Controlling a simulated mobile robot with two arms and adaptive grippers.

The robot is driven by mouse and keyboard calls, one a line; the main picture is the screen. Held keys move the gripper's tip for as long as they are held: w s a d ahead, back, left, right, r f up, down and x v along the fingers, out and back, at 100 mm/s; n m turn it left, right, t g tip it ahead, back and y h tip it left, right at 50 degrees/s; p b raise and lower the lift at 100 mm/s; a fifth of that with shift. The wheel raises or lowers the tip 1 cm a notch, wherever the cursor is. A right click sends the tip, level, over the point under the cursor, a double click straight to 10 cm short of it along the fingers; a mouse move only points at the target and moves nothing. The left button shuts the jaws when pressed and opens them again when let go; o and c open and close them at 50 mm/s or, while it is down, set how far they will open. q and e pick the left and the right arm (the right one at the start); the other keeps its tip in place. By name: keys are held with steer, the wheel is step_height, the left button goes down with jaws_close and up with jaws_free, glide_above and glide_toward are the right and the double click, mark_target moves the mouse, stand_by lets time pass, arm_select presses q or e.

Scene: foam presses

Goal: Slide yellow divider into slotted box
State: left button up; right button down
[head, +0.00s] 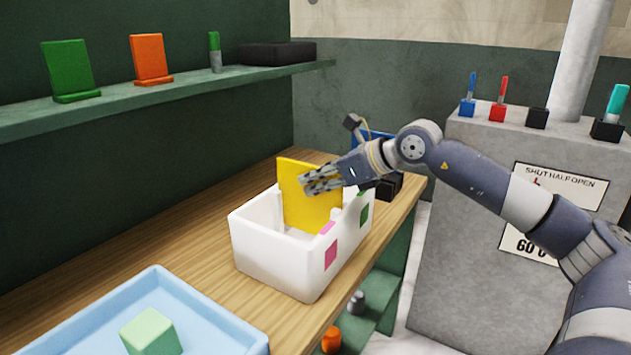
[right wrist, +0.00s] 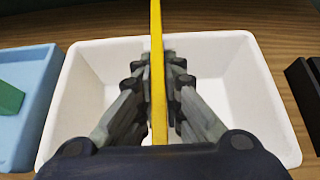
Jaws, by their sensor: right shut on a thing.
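The yellow divider (head: 300,192) stands upright, its lower part down inside the white slotted box (head: 268,255). My right gripper (head: 322,180) is shut on the divider near its upper right edge. In the right wrist view the divider (right wrist: 157,75) runs edge-on between the two fingers (right wrist: 158,95), above the white box (right wrist: 235,75). The box has pink and green patches on its outer side. The divider's bottom edge is hidden by the box wall, so I cannot tell how deep it sits. My left gripper is not in view.
A light blue tray (head: 215,318) with a green foam block (head: 150,333) stands at the near left. Dark objects (head: 390,185) lie behind the box. A shelf (head: 200,85) above holds green and orange panels. A grey machine (head: 460,220) stands to the right.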

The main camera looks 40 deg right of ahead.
mark_target(309, 200)
arm_select(q)
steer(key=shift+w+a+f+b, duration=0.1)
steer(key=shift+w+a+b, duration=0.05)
steer(key=shift+b, duration=0.15)
arm_select(e)
steer(key=shift+f, duration=0.45)
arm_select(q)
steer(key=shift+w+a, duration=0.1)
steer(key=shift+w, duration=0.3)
arm_select(e)
steer(key=shift+f, duration=0.15)
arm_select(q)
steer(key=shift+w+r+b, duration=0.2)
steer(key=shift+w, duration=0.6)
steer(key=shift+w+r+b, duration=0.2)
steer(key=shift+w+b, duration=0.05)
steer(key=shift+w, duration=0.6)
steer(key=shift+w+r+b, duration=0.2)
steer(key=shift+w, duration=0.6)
arm_select(e)
steer(key=shift+f, duration=0.6)
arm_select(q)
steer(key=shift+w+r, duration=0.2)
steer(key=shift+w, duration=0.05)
arm_select(e)
steer(key=shift+f, duration=0.2)
